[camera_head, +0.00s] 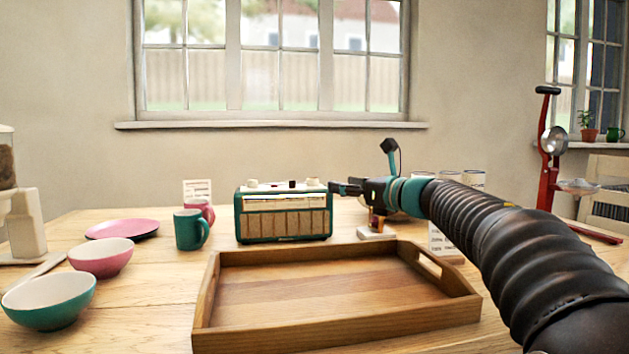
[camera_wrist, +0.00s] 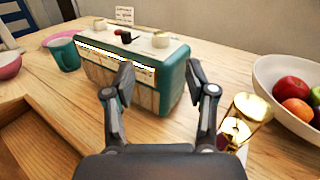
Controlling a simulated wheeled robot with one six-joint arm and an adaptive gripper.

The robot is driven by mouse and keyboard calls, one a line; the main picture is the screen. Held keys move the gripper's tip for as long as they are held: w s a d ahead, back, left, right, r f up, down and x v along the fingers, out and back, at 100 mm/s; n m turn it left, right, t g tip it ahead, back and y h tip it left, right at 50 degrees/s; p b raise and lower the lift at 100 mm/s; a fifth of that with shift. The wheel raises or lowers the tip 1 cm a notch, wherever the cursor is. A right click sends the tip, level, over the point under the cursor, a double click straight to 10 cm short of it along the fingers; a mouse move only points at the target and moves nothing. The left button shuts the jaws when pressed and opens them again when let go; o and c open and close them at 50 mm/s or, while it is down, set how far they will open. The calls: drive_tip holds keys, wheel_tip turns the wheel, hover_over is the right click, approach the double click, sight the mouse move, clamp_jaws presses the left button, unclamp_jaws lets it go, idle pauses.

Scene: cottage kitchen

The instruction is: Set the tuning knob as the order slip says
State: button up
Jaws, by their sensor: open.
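A green radio (camera_head: 285,222) with a cream top and a slatted front stands on the table; it also shows in the wrist view (camera_wrist: 170,85). On its top are a cream left knob (camera_wrist: 100,24), a small dark and red control (camera_wrist: 124,36) and a cream right knob (camera_wrist: 161,40). I cannot tell which is the tuning knob. My gripper (camera_wrist: 160,80) is open and empty, at the radio's right end, apart from the knobs; it also shows in the head view (camera_head: 345,188). A white printed card (camera_head: 197,190) stands behind the mugs, its text too small to read.
A wooden tray (camera_head: 335,336) lies in front of the radio. Green (camera_head: 190,230) and pink mugs stand to its left, with a pink plate (camera_head: 122,229) and bowls. A fruit bowl (camera_wrist: 270,88) and a brass-coloured object (camera_wrist: 248,108) are to its right.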

sight(316, 180)
drive_tip(key=p+x, duration=0.1)
drive_tip(key=x, duration=0.9)
drive_tip(key=shift+w+a, duration=0.1)
drive_tip(key=shift+w, duration=0.1)
clamp_jaws()
